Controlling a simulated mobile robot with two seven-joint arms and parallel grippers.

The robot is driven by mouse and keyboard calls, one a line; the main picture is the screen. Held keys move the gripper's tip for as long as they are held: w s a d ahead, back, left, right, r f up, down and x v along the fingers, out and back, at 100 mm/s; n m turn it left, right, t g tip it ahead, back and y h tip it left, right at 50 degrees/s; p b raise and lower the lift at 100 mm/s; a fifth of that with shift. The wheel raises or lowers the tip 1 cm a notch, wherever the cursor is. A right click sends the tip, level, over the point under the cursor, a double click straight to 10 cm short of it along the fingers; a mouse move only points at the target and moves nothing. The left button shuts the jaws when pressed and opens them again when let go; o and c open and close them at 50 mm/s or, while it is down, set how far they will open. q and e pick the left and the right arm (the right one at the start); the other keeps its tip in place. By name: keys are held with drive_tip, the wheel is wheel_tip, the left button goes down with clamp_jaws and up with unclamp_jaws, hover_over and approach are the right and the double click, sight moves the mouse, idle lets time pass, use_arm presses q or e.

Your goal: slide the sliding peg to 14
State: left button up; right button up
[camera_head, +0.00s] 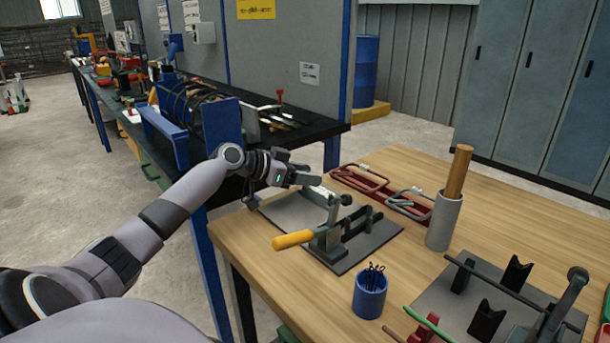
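My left gripper (302,174) reaches in from the left over the back left part of the wooden table. It is above the far edge of a grey base plate (370,250); its fingers are too small to tell if they are open or shut. On that plate stands a bench tool with a yellow handle (293,239) and a dark upright body (328,241). A pale strip (322,191) shows just beyond the gripper. I cannot make out the sliding peg or the number 14. My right gripper is not in view.
A grey cylinder holding a wooden rod (459,172) stands right of the plate. A blue cup of black ties (369,292) is in front. A second plate with black supports (487,318) is at lower right. Red trays (408,207) lie behind.

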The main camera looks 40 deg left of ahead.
use_arm(q)
drive_tip(key=shift+b+v, duration=0.4)
drive_tip(key=shift+v, duration=3.2)
